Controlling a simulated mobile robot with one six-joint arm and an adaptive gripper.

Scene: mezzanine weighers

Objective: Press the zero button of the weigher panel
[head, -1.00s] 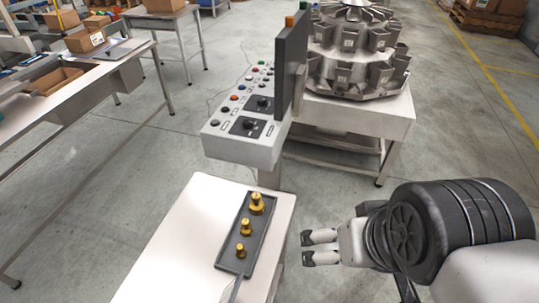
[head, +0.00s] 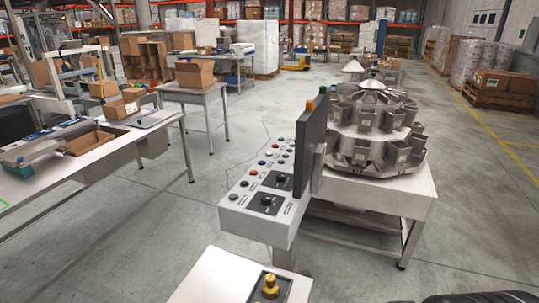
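The weigher panel (head: 262,228) is a grey sloped console on a post, in the middle of the head view. Its top carries several small coloured buttons, among them red, orange, white and blue ones, and two black rotary knobs (head: 267,201). The labels are too small to read, so I cannot tell which button is zero. A dark upright screen (head: 309,143) stands along the panel's right side. The multi-head weigher (head: 372,130) stands behind it on a steel frame. My gripper is out of view; only a dark bit of my arm shows at the bottom right edge.
A pale table (head: 213,279) with a brass weight (head: 270,286) in a dark tray stands in front of the panel. A long bench (head: 98,158) with boxes runs along the left. Open floor (head: 450,200) lies right of the weigher and between bench and panel.

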